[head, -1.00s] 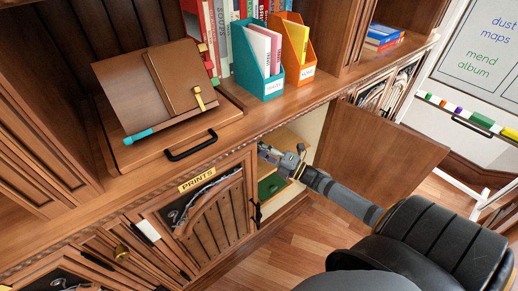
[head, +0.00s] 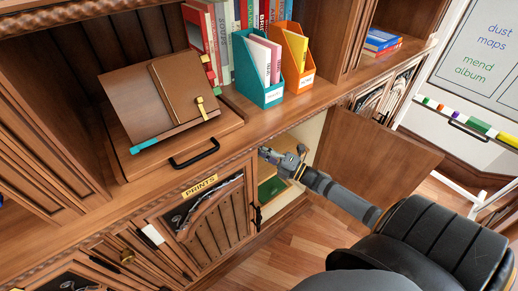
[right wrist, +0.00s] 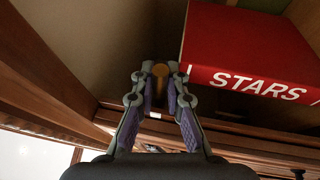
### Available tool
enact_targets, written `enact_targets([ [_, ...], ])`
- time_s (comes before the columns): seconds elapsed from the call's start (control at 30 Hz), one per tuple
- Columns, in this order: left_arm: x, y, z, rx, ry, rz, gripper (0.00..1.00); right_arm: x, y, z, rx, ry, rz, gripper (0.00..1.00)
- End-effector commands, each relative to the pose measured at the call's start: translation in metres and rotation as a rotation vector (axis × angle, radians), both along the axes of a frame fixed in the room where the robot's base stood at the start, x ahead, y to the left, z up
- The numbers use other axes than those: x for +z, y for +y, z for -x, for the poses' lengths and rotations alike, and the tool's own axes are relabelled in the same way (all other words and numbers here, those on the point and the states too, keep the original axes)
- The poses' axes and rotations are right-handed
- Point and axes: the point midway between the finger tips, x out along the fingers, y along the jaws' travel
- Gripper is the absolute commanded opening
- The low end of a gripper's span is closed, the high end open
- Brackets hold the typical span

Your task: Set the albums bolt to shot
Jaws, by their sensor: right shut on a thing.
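My right gripper (head: 268,155) reaches in from the right, into the open cabinet under the counter. In the right wrist view its fingertips (right wrist: 159,76) are closed around a small brass-coloured knob (right wrist: 159,69), which looks like the bolt's knob. Most of the bolt is hidden, and I cannot read whether it is shot or drawn. The open cabinet door (head: 372,155) stands swung out to the right, behind my right arm. My left gripper is not in view.
A red book marked STARS (right wrist: 250,55) is close right of the fingers in the right wrist view. The closed PRINTS door (head: 215,222) is left of the opening. Teal (head: 262,88) and orange (head: 297,62) file holders stand on the counter.

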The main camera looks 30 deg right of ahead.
Motion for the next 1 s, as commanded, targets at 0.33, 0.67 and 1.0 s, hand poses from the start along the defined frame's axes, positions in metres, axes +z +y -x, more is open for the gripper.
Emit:
enact_targets([
  [0.33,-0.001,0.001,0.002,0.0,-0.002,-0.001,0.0,0.007,0.001,-0.002,0.003,-0.01,-0.006,0.0],
  [0.67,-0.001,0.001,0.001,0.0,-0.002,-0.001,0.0,0.005,0.0,-0.001,0.002,-0.008,-0.004,0.37],
  [1.0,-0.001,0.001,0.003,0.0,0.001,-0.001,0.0,-0.003,-0.012,0.025,0.005,0.001,0.001,0.37],
])
